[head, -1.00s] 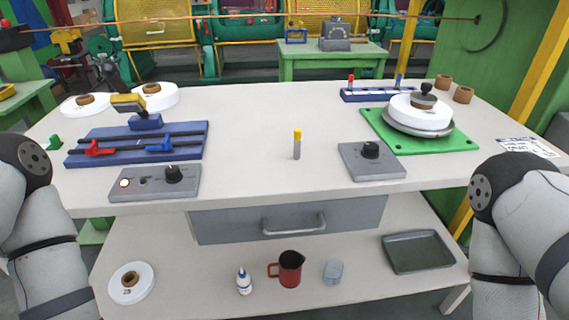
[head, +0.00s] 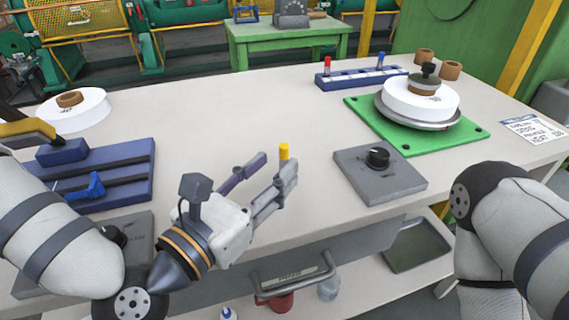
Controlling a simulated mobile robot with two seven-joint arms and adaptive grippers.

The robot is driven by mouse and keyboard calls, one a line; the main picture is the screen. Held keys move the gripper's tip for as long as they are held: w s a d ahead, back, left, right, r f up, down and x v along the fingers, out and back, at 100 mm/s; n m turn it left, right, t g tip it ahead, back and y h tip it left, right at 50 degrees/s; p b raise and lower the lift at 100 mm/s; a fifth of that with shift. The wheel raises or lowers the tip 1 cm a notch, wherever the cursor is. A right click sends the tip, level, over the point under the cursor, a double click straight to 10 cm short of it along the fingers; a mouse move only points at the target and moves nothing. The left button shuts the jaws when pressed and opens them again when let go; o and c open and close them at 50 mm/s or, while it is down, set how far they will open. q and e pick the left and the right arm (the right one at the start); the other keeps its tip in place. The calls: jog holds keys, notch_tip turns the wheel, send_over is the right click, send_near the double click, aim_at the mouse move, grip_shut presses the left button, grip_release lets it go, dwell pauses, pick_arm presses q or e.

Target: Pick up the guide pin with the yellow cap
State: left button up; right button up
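The yellow cap of the guide pin (head: 284,151) shows just above the tip of my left gripper's right finger. The pin's body is mostly hidden behind that finger. My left gripper (head: 277,164) has its two fingers spread apart and points away over the bench. I see nothing held between them. I cannot tell whether the finger touches the pin. My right gripper is out of view; only my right arm shows at the lower right.
A grey knob box (head: 380,174) stands right of the pin. A green plate (head: 460,137) carries a white spool. A blue rack (head: 361,77) with red and blue capped pins is behind. A blue fixture (head: 125,190) lies left. The bench behind the pin is clear.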

aim_at(281, 150)
pick_arm(q)
jog(key=w, duration=0.1)
jog(key=w+d+r, duration=0.1)
jog(key=w+d, duration=0.1)
jog(key=w, duration=0.1)
jog(key=shift+r+p, duration=0.15)
jog(key=shift+p, duration=0.2)
jog(key=shift+w+d, duration=0.2)
jog(key=shift+w, duration=0.15)
grip_shut()
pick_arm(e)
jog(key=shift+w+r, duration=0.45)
